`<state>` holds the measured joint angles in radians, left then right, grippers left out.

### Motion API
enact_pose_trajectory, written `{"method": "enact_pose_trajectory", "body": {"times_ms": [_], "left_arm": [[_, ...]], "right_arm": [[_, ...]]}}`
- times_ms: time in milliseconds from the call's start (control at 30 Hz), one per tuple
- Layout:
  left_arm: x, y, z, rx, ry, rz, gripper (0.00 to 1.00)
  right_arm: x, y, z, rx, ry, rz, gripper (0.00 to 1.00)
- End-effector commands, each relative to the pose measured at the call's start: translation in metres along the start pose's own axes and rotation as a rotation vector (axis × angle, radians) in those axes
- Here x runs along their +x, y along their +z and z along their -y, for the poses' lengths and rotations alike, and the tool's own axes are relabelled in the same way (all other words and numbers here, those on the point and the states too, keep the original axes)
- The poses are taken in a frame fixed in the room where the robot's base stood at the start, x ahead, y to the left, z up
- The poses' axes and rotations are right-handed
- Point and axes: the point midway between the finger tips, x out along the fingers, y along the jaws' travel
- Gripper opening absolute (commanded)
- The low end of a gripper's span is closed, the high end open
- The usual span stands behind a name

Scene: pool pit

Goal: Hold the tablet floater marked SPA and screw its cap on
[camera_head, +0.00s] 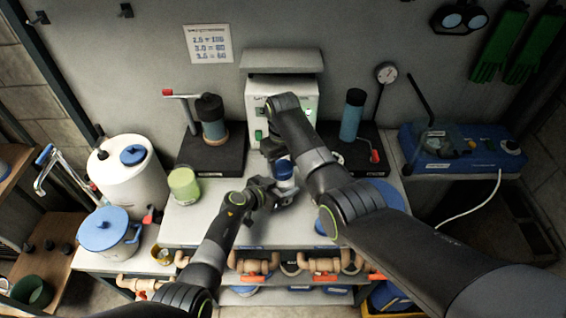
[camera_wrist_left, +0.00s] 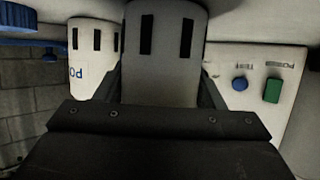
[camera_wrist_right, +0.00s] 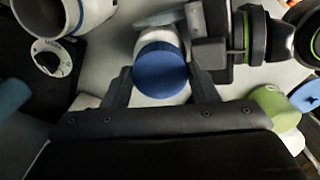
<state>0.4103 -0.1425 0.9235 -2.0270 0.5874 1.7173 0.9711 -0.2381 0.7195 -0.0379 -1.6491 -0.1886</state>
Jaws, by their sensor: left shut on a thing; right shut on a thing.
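The white tablet floater shows in the head view (camera_head: 286,184) under a blue cap (camera_head: 284,168). My left gripper (camera_head: 281,194) is shut on the floater. In the left wrist view the held floater (camera_wrist_left: 165,55) shows dark slots; I see no SPA marking. My right gripper (camera_head: 274,152) comes from above. In the right wrist view the blue cap (camera_wrist_right: 162,70) lies between its fingers, over the white floater (camera_wrist_right: 157,38). The cap looks in line with the body; how far it is threaded cannot be told. Another white slotted body (camera_wrist_left: 95,50) with partial blue lettering stands behind.
A white test unit (camera_head: 283,97) stands behind, between two black stands (camera_head: 212,155). A yellow-green jar (camera_head: 184,186) and blue-lidded pot (camera_head: 107,232) are at left. A blue disc (camera_head: 388,194) lies at right, partly behind my right arm. Pipes with orange valves run along the front.

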Motion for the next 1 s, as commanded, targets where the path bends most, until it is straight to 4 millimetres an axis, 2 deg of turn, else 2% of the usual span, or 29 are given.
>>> {"method": "enact_pose_trajectory", "body": {"times_ms": [400,567,600,767,1000], "left_arm": [[-0.0002,0.0011,0.0,0.0,0.0,0.002,0.0],[-0.0003,0.0012,0.0,0.0,0.0,0.002,0.0],[-0.0002,0.0012,-0.0001,0.0,0.0,0.002,0.0],[-0.0002,0.0012,-0.0001,0.0,0.0,0.002,0.0],[-0.0002,0.0012,-0.0002,-0.001,0.0,0.002,0.0]], "right_arm": [[-0.0005,-0.0009,0.0006,0.644,0.0,-0.002,0.32],[-0.0006,-0.001,0.0005,0.653,0.0,-0.003,0.32],[-0.0006,-0.001,0.0005,0.653,0.0,-0.003,0.57],[-0.0003,-0.0008,0.0005,0.652,0.0,-0.002,0.78],[0.0,-0.0006,0.0007,0.651,0.0,-0.001,0.79]]}}
